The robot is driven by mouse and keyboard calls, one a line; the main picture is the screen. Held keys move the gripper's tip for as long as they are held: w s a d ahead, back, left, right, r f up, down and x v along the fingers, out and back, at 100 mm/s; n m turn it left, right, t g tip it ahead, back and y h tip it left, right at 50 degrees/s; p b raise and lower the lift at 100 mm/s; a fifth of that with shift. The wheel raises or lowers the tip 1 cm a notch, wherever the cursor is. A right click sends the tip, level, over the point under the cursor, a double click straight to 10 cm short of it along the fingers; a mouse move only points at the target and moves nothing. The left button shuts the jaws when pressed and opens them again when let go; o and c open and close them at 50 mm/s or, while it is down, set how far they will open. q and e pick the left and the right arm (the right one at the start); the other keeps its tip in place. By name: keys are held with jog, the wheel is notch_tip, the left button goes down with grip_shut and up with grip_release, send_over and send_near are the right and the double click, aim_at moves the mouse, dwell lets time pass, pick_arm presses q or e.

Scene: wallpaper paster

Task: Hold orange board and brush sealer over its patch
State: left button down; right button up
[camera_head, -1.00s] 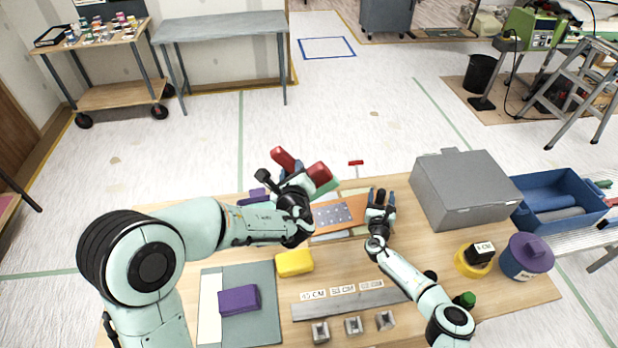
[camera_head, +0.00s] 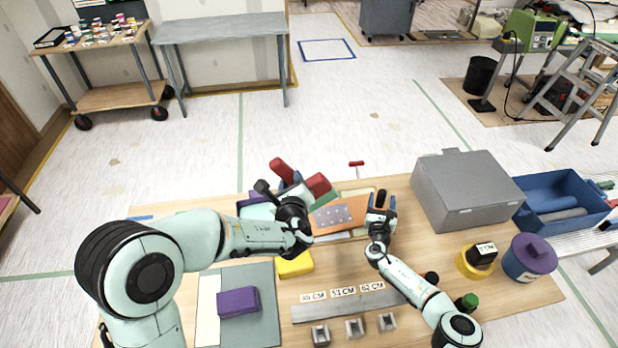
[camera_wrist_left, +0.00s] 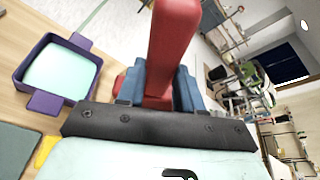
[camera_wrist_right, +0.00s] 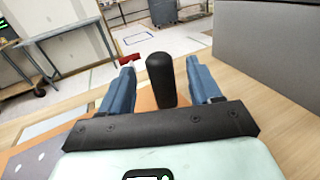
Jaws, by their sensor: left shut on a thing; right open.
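The orange board (camera_head: 356,208), with a grey speckled patch (camera_head: 333,216), lies at the back middle of the bench. A black post (camera_wrist_right: 160,80) stands up from its orange surface (camera_wrist_right: 140,102). My right gripper (camera_wrist_right: 160,88) is open, its blue fingers on either side of the post with gaps showing. In the head view, it (camera_head: 382,203) is at the board's right end. My left gripper (camera_wrist_left: 157,90) is shut on a red handle (camera_wrist_left: 172,45), left of the patch in the head view. The handle's working end is unclear. A purple tray (camera_wrist_left: 28,72) holds pale green material, likely sealer.
A grey box (camera_head: 465,190) stands right of my right gripper, beside a blue bin (camera_head: 560,200). A yellow block (camera_head: 295,264), a purple block (camera_head: 238,302) on a mat and a grey ruler bar (camera_head: 350,304) lie in front. A purple-lidded pot (camera_head: 530,258) stands right.

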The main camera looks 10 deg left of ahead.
aim_at(292, 172)
pick_arm(q)
jog(key=shift+r, duration=0.15)
jog(key=shift+w+r, duration=0.1)
jog(key=shift+r, duration=0.25)
pick_arm(e)
jog(key=shift+w+r, duration=0.1)
jog(key=shift+w, duration=0.1)
jog(key=shift+w+p, duration=0.7)
jog(key=shift+p, duration=0.05)
pick_arm(q)
jog(key=shift+w+r, duration=0.55)
jog(key=shift+r, duration=0.35)
jog(key=shift+s, duration=0.1)
pick_arm(e)
grip_shut()
